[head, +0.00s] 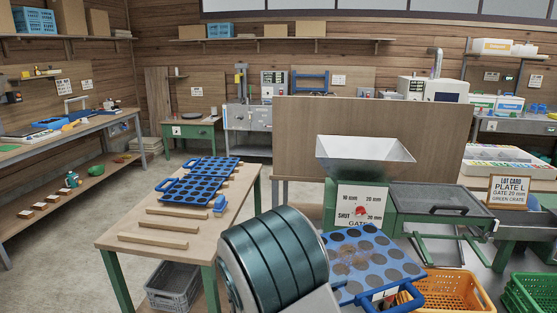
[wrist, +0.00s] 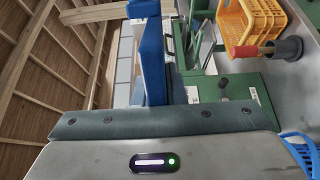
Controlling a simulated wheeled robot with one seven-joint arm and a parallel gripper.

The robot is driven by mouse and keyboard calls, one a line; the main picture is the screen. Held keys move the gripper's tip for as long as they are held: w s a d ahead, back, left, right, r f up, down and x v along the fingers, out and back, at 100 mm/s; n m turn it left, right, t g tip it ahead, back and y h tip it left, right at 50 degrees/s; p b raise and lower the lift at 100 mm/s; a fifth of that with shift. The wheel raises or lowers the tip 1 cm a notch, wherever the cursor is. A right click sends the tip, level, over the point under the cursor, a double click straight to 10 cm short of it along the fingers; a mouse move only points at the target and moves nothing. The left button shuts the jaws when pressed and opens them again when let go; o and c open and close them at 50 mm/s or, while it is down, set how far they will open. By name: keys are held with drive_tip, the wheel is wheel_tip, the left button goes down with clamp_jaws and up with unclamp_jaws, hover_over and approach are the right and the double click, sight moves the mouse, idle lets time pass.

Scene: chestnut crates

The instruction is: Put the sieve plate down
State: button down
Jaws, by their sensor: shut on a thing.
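A blue sieve plate (head: 352,246) with large round holes is in front of the hopper machine, partly covered by my arm in the head view. Its handle and a small white label, seemingly "L", are at its lower right. In the wrist view a blue part (wrist: 153,55) stands edge-on above my gripper (wrist: 156,100), which is shut on the plate. The exact grip is hard to see. Two more blue plates (head: 190,190) lie on the wooden table at left. I cannot tell whether the held plate touches anything below.
The wooden table (head: 115,237) has several light wooden slats, with bare room at its front. The green machine (head: 330,205) carries a metal hopper (head: 365,150). A lot card (head: 508,191) reads plate L, gate 20 mm, green crate. Orange (head: 470,290) and green (head: 535,290) crates stand at lower right.

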drive_tip(key=w+d+f+n+t+y, duration=0.2)
drive_tip(key=w+f+n+t+y, duration=0.2)
drive_tip(key=f+n+t+y, duration=0.5)
drive_tip(key=s+f+n+t+y, duration=0.2)
drive_tip(key=f+n+y, duration=0.3)
drive_tip(key=f+y, duration=0.3)
drive_tip(key=shift+s+a+f+t, duration=0.15)
drive_tip(key=shift+s+f+t, duration=0.4)
drive_tip(key=shift+f, duration=0.55)
drive_tip(key=shift+s, duration=0.1)
